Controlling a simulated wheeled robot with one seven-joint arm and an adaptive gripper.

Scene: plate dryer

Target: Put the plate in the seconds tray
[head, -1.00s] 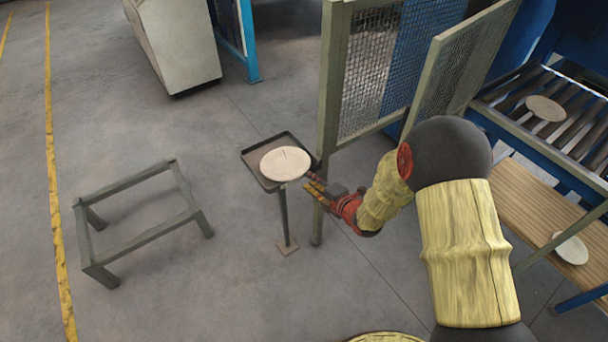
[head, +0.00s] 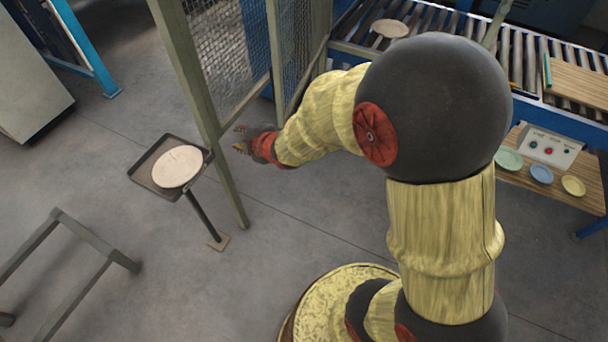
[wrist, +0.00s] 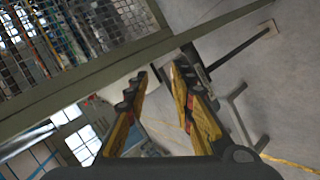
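The round pale plate (head: 178,166) lies in the dark square tray (head: 144,174), which stands on a thin post. A short dark line shows on the plate's face near its far side. The plate overlaps the tray's rim on the right and looks slightly tilted. My gripper (head: 240,141) is to the right of the tray, apart from it, beside the fence post. In the wrist view my gripper (wrist: 160,80) has its two yellow fingers spread with nothing between them. Part of the tray (wrist: 192,64) shows behind the right finger there.
A mesh fence with a green post (head: 196,90) stands close to my gripper. Another plate (head: 390,28) lies on the roller conveyor (head: 440,40). A wooden bench (head: 560,190) holds a button box (head: 549,146) and green, blue and yellow plates. A low metal frame (head: 85,240) stands at left.

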